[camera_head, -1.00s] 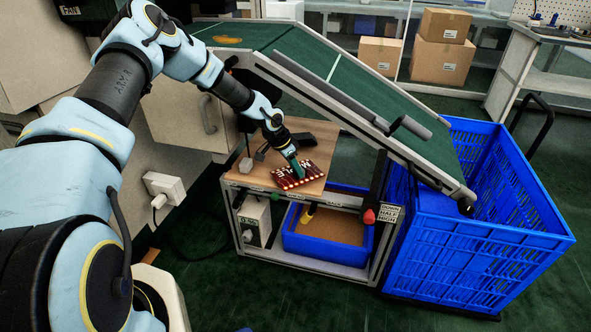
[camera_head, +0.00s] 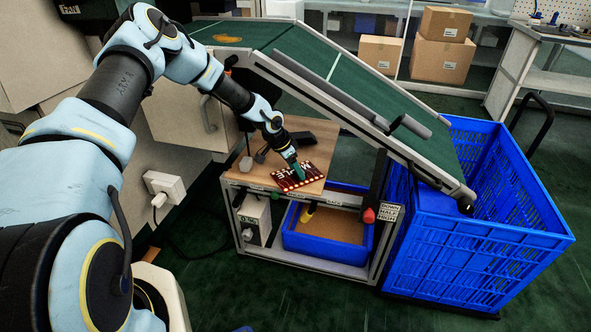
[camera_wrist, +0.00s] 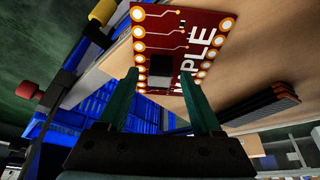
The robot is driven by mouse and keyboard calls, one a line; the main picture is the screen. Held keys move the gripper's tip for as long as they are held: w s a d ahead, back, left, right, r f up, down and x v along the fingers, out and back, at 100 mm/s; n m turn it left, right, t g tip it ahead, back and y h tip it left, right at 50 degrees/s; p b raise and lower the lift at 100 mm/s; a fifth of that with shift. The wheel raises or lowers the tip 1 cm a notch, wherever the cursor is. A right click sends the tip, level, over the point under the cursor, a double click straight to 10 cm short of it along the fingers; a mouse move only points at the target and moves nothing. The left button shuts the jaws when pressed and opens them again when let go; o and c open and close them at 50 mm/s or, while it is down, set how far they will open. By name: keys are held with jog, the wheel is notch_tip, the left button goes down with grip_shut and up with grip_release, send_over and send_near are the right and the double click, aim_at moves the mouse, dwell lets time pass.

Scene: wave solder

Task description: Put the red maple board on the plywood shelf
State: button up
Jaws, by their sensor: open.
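The red maple board (camera_head: 297,177) lies on the plywood shelf (camera_head: 318,158), near the shelf's front edge. In the wrist view the board (camera_wrist: 183,22) is red with gold pads, a dark chip and white lettering of which "PLE" is readable. My gripper (camera_head: 298,176) is just over the board in the head view and hides part of it. In the wrist view the two green fingers of my gripper (camera_wrist: 160,80) are spread apart, with the board's edge showing between and beyond their tips. I cannot tell whether the fingertips touch the board.
Small grey and black items (camera_head: 262,153) stand on the shelf behind the board. A green conveyor (camera_head: 345,85) slopes down at the right towards a large blue crate (camera_head: 490,240). A blue bin (camera_head: 325,250) sits under the shelf. The shelf's right side is bare.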

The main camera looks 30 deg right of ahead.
jog(key=v, duration=0.8)
jog(key=s+a+r+n+y, duration=0.15)
jog(key=a+r, duration=0.25)
jog(key=a, duration=0.4)
jog(key=a+r+n+t+y, duration=0.1)
jog(key=a+r+n, duration=0.25)
jog(key=a, duration=0.45)
jog(key=s+a+r+n+y, duration=0.15)
jog(key=a+r, duration=0.25)
jog(key=a, duration=0.4)
jog(key=s+a+r+n, duration=0.4)
jog(key=s+a+n, duration=0.1)
jog(key=a, duration=0.3)
jog(key=s+a+r+n, duration=0.4)
jog(key=s+a+n, duration=0.1)
jog(key=s+a, duration=0.2)
jog(key=shift+a, duration=0.4)
jog(key=shift+s, duration=0.1)
